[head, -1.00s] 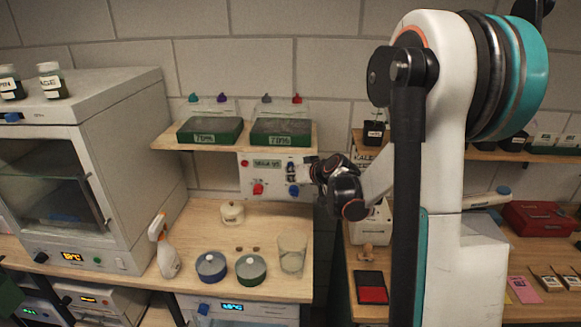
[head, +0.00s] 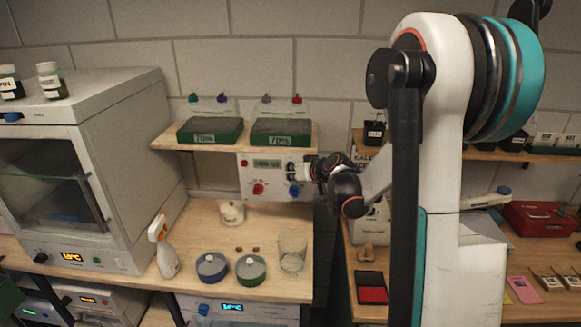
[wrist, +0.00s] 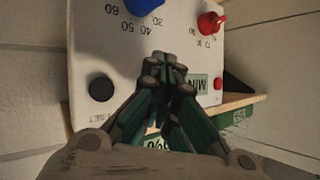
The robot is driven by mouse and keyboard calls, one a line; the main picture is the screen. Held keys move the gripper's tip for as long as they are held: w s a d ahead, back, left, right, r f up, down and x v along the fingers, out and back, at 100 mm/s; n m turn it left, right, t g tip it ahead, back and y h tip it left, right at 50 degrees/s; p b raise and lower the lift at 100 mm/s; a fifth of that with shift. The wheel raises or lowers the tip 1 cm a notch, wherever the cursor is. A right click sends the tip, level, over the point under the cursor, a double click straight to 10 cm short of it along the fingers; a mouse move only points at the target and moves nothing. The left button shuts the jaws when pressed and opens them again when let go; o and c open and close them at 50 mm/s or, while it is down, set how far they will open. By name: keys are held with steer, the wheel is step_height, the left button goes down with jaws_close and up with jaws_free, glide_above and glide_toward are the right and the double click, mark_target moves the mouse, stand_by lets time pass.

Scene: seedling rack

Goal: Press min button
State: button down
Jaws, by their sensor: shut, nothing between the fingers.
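The white control panel (head: 248,176) is on the wall under the shelf in the head view. It has a display, a red knob (head: 258,189) and a blue knob (head: 294,190). My gripper (head: 296,170) is shut and empty, at the panel's right part above the blue knob. A black round button (wrist: 102,89) shows at left. I cannot tell which button is min, or whether the fingertips touch.
The shelf (head: 200,145) above the panel holds two green trays with clear lids. The bench below holds a spray bottle (head: 165,250), a glass beaker (head: 292,250), two round dishes and a small white pot (head: 231,212). A large incubator (head: 110,180) stands left.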

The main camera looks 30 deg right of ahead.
steer(key=shift+s+a, duration=0.4)
steer(key=shift+s, duration=0.25)
steer(key=s+a, duration=0.1)
steer(key=s, duration=0.1)
steer(key=s+a, duration=0.1)
steer(key=s, duration=0.1)
steer(key=shift+a+b, duration=0.3)
steer(key=shift+a, duration=0.1)
stand_by(0.8)
